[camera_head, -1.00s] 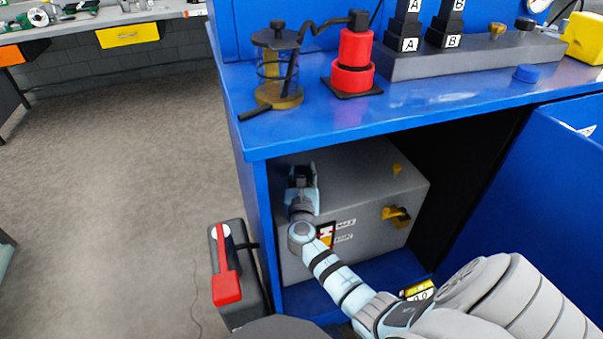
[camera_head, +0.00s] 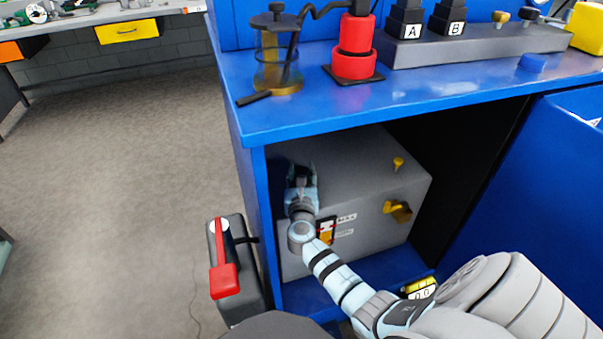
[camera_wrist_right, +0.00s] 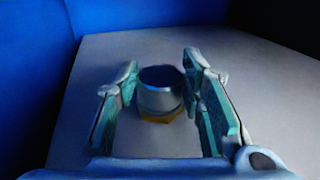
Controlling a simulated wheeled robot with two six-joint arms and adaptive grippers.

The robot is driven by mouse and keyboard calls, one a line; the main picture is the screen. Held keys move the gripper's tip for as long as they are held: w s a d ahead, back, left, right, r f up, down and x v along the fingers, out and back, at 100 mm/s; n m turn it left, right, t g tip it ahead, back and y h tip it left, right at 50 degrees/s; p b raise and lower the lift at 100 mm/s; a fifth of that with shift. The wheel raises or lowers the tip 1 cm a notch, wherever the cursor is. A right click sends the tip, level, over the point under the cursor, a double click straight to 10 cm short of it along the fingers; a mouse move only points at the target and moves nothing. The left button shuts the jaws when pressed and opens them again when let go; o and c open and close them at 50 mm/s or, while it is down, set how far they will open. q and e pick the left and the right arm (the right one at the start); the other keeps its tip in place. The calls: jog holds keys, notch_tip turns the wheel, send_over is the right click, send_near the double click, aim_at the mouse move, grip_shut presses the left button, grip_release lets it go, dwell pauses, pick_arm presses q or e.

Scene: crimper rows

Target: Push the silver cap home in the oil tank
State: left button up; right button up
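The oil tank (camera_head: 352,180) is a grey box inside the open blue cabinet. In the right wrist view its grey top (camera_wrist_right: 240,70) fills most of the picture. The silver cap (camera_wrist_right: 160,92) sits upright over a yellow neck (camera_wrist_right: 160,117) on that top. How deep it sits is hard to tell. My right gripper (camera_head: 301,168) is over the tank's top left part and hides the cap in the head view. In the right wrist view its fingers (camera_wrist_right: 160,100) stand on both sides of the cap, with a gap on each side. My left gripper is not in view.
The blue bench top (camera_head: 430,85) overhangs the tank closely. The cabinet's left wall (camera_head: 259,200) is near my right gripper. A yellow tap (camera_head: 398,210) and a small yellow fitting (camera_head: 398,163) are on the tank. A dark box with a red handle (camera_head: 224,270) stands outside at left.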

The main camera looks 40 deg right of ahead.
jog(key=o, duration=0.4)
jog(key=shift+f, duration=0.1)
jog(key=shift+s, duration=0.1)
jog(key=v, duration=0.7)
jog(key=shift+s+a, duration=0.15)
jog(key=shift+a, duration=0.05)
